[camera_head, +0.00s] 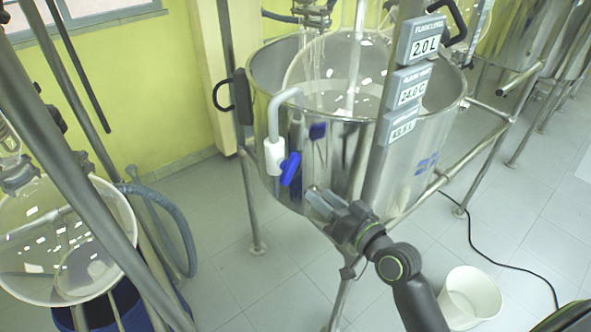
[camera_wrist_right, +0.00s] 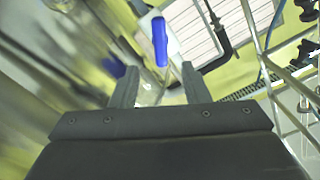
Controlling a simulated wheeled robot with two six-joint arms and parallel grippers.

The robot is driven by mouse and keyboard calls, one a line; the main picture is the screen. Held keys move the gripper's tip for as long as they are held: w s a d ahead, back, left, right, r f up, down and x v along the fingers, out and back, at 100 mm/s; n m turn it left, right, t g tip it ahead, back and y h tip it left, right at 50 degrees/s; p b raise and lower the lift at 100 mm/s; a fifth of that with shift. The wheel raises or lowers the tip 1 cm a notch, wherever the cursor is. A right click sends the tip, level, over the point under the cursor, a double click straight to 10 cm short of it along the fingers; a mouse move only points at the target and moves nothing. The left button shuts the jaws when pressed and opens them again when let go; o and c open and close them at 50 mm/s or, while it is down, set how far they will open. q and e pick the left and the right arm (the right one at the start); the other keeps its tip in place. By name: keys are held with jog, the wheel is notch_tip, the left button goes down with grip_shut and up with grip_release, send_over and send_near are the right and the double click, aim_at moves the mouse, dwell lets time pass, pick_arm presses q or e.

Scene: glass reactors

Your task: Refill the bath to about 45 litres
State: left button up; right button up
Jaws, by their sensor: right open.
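The bath (camera_head: 330,165) is a large round steel vessel on a tubular frame, with a big glass flask (camera_head: 345,70) inside it. A white tap (camera_head: 274,152) with a blue lever (camera_head: 290,168) hangs at the bath's front left, below a grey bent pipe. The blue lever also shows in the right wrist view (camera_wrist_right: 160,42), just beyond the fingertips. My right gripper (camera_head: 318,200) is open and empty, below and right of the lever, apart from it. In the right wrist view its two fingers (camera_wrist_right: 158,82) stand apart. My left gripper is out of view.
A white bucket (camera_head: 470,297) stands on the floor near a black cable. Another glass vessel (camera_head: 65,245) is at left. Frame legs surround the bath.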

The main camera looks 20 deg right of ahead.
aim_at(293, 172)
jog(key=p+x, duration=0.1)
jog(key=x, duration=0.9)
jog(key=shift+w+p, duration=0.15)
jog(key=shift+p, duration=0.25)
jog(key=c, duration=0.9)
